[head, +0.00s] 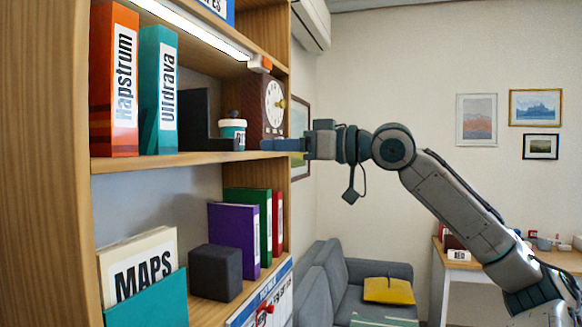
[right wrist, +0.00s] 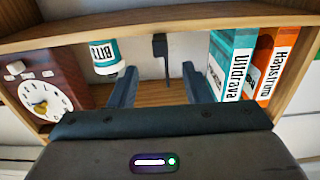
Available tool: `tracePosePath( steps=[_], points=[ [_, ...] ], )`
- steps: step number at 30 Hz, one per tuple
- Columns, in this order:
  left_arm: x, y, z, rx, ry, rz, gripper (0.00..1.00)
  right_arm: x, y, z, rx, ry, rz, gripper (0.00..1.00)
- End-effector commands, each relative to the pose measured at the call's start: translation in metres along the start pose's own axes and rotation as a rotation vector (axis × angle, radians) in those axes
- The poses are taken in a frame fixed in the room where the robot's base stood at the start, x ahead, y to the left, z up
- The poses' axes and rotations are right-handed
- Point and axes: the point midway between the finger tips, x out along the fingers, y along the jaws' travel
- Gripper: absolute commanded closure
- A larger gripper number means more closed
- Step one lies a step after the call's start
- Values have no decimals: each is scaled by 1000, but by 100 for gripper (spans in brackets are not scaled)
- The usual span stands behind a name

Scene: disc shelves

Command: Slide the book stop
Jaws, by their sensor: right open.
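The book stop (head: 195,118) is a black L-shaped piece on the shelf, just right of the teal Ulldrava book (head: 159,90). In the right wrist view the book stop (right wrist: 160,46) shows as a narrow dark upright with a small foot, beyond the gap between my fingers. My right gripper (head: 284,145) is at the shelf's front edge, to the right of the book stop and apart from it. In the right wrist view the right gripper (right wrist: 160,88) is open, with nothing between its fingers. My left gripper is not in view.
An orange Hapstrum book (head: 114,80) stands left of the teal book. A BITS cup (head: 232,132) and a brown clock (head: 273,104) stand close to my right gripper. The shelf board (head: 130,164) is bare in front. A lower shelf holds books and a dark cube (head: 215,272).

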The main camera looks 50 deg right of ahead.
Motion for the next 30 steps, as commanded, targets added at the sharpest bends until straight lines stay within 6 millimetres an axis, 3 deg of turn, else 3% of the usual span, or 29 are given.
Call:
tracePosePath(
  steps=[1,8,30],
  points=[
    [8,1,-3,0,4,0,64,-6,0,3,-1,3,1,56],
    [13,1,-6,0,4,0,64,-16,0,0,-2,1,0,56],
    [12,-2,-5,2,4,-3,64,-16,0,0,-1,0,-1,56]
  ],
)
